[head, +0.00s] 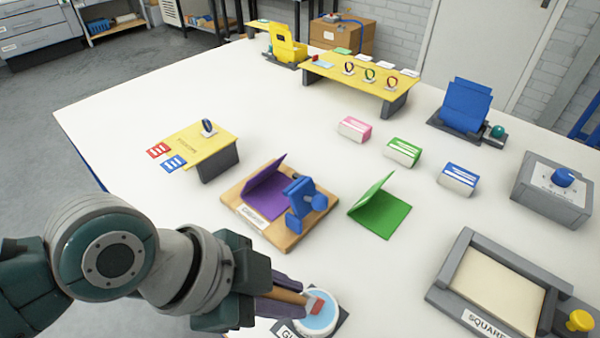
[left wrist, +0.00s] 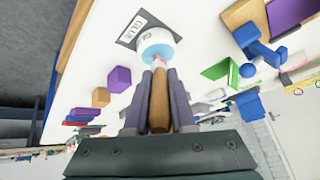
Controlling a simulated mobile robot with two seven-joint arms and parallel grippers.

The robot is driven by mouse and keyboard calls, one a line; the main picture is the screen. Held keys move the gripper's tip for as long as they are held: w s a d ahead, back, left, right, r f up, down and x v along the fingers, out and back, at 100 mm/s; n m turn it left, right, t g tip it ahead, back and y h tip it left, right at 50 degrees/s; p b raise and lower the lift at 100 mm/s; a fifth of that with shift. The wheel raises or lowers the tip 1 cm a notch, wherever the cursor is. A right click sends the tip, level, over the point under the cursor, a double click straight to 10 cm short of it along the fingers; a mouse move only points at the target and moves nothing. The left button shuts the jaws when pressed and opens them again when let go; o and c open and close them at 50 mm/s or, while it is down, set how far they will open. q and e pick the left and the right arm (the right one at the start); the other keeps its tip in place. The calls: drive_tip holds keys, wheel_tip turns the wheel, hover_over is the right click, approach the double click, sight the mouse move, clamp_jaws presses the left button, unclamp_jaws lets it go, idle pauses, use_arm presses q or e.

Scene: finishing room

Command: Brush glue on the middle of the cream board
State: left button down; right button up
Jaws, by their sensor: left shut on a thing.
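My left gripper (head: 283,297) is shut on a brush with a wooden handle (left wrist: 158,106). The brush (head: 316,305) has its head end at the open top of the white glue pot (head: 333,326); whether it touches the light-blue glue I cannot tell. The pot stands on a dark mat with a GLUE label, and also shows in the left wrist view (left wrist: 152,38). The cream board (head: 500,287) lies flat in a grey frame (head: 446,275) at the lower right, well apart from my gripper. No glue shows on it. My right gripper is not in view.
A wooden base (head: 242,213) with a purple folder and blue clamp stands beyond my gripper. A green folded card (head: 383,210) stands right of it. A yellow knob (head: 579,321) is at the frame's right corner. White table lies bare between pot and frame.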

sight(286, 292)
use_arm(q)
drive_tip(key=shift+r+p, duration=3.3)
drive_tip(key=shift+r, duration=0.2)
